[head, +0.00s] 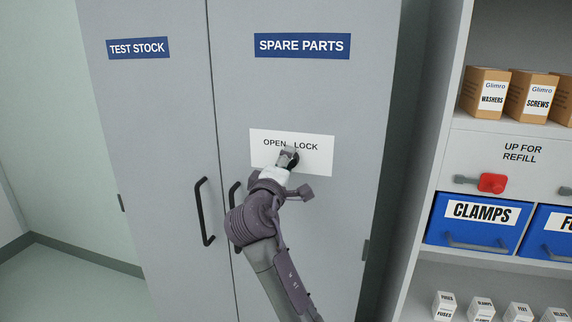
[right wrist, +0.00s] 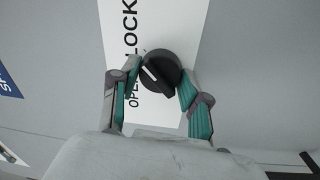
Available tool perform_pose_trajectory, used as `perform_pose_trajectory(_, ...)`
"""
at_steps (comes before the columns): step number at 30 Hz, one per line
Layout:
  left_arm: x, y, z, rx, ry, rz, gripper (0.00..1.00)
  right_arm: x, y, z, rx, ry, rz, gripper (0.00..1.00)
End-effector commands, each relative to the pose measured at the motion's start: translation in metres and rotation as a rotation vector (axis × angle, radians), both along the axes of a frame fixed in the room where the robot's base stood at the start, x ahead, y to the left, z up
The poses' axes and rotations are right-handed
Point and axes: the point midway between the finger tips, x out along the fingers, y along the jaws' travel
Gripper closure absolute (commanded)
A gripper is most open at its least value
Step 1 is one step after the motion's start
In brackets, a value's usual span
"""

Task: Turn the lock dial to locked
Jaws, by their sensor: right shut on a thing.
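The lock dial (right wrist: 168,75) is a round black knob with a short white mark, on a white plate (head: 318,163) on the SPARE PARTS door. The plate reads OPEN on the left and LOCK on the right. In the head view the dial (head: 291,151) is mostly hidden by my right gripper (head: 288,160). In the right wrist view the gripper's fingers (right wrist: 158,84) are closed on opposite sides of the dial. The white mark is on the dial's left side there, facing the lettering; I cannot tell which word it points to exactly. My left gripper is not in view.
The grey cabinet has a TEST STOCK door (head: 150,130) and two black handles; one handle (head: 204,212) is left of my arm, the other (head: 234,198) partly behind it. Shelving (head: 418,240) with boxes, blue bins and a red knob (head: 492,183) stands at right.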

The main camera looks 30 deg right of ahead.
Motion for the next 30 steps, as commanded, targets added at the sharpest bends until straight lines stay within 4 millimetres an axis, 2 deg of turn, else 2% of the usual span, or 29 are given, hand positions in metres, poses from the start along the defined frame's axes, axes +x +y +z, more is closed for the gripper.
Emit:
perform_pose_trajectory(2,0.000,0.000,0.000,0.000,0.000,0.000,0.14,0.000,0.000,-0.002,0.003,0.000,0.001,0.89)
perform_pose_trajectory(3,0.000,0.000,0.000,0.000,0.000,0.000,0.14,0.000,0.000,-0.002,0.003,0.000,0.001,0.49)
perform_pose_trajectory(7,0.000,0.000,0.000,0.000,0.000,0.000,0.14,0.000,0.000,-0.001,0.003,0.001,0.001,0.29)
perform_pose_trajectory(19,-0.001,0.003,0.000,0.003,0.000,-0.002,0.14,-0.004,0.006,-0.002,0.001,0.001,0.002,0.29)
perform_pose_trajectory(23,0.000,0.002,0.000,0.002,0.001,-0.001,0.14,-0.017,0.021,-0.004,0.002,0.001,0.004,0.29)
perform_pose_trajectory(30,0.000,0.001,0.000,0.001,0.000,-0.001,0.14,-0.050,0.061,-0.009,0.004,0.002,0.004,0.29)
